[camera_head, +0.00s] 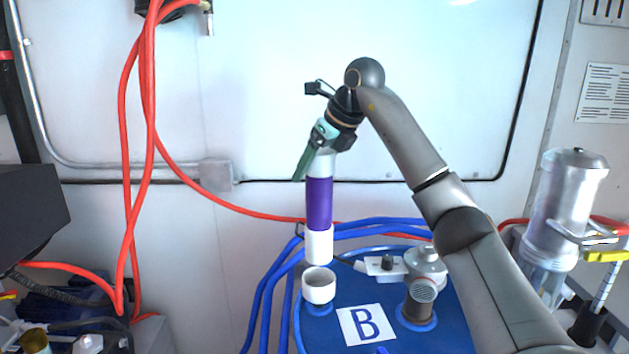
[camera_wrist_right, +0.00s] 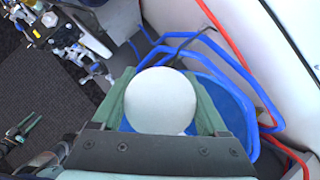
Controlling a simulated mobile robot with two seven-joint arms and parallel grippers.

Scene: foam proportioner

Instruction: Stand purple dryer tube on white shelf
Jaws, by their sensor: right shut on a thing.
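The purple dryer tube (camera_head: 319,203) has a purple middle and white ends, and hangs upright. My right gripper (camera_head: 312,154) is shut on its upper white end. In the wrist view the tube's round white top (camera_wrist_right: 160,100) sits between the green fingers. In the head view its lower end shows just above a white cup (camera_head: 319,288) on the blue drum; a small gap shows between them. I cannot make out a white shelf. Two green-tipped prongs (camera_wrist_right: 22,126) at the wrist view's left look like my left gripper; their opening is unclear.
The blue drum (camera_head: 345,345) bears a "B" label (camera_head: 366,323) and a grey metal fitting (camera_head: 423,275). Blue hoses (camera_head: 262,300) loop around it. Red hoses (camera_head: 150,120) hang at left. A clear-and-silver canister (camera_head: 567,200) stands at right.

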